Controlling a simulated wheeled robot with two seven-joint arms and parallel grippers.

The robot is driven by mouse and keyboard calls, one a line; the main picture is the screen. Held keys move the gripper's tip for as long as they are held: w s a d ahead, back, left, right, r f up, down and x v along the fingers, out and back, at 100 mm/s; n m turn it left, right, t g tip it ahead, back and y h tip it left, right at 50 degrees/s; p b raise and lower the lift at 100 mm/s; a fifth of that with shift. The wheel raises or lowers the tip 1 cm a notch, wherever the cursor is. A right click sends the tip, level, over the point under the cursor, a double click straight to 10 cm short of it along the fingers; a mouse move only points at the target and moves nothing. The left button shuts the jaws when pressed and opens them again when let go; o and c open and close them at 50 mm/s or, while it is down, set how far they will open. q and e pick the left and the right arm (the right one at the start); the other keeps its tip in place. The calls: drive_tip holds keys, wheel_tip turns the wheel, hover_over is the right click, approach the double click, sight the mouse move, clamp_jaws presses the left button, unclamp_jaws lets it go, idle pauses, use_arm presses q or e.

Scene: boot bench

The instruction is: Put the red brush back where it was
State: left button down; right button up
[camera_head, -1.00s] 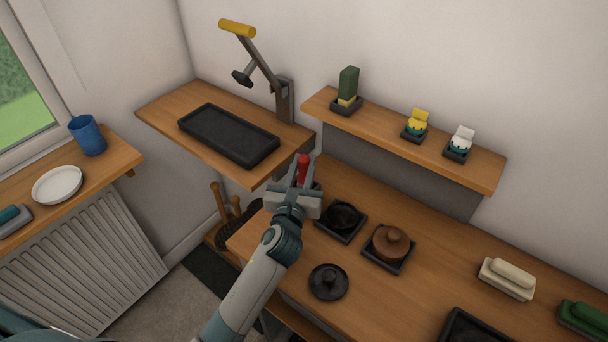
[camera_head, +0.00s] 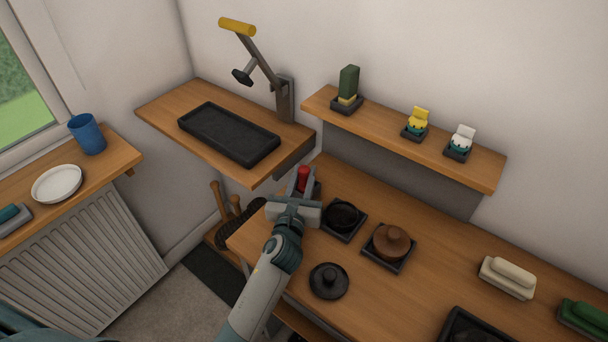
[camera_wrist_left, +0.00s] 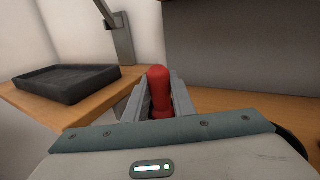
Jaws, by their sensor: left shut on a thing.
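The red brush (camera_head: 303,174) shows as a red upright handle between the fingers of my left gripper (camera_head: 301,184), near the back left of the workbench. In the left wrist view the red handle (camera_wrist_left: 159,90) stands between the two grey fingers (camera_wrist_left: 160,98), which are shut on it. The brush's lower part is hidden by the gripper. A dark base or holder edge shows just right of the fingers, but I cannot tell whether the brush touches it. My right gripper is not in view.
A black lid (camera_head: 328,281) lies in front. The side shelf with a black tray (camera_head: 228,134) is left; the wall shelf (camera_head: 405,140) is behind.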

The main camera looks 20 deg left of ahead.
use_arm(q)
drive_tip(key=shift+f, duration=0.15)
drive_tip(key=c, duration=1.5)
unclamp_jaws()
drive_tip(key=shift+r, duration=0.2)
drive_tip(key=shift+s+d+f, duration=0.1)
drive_tip(key=shift+s, duration=0.45)
drive_tip(key=s, duration=0.3)
drive_tip(key=s+b, duration=0.1)
drive_tip(key=s, duration=0.2)
drive_tip(key=s+d+b, duration=0.1)
drive_tip(key=s, duration=0.2)
drive_tip(key=shift+s, duration=0.95)
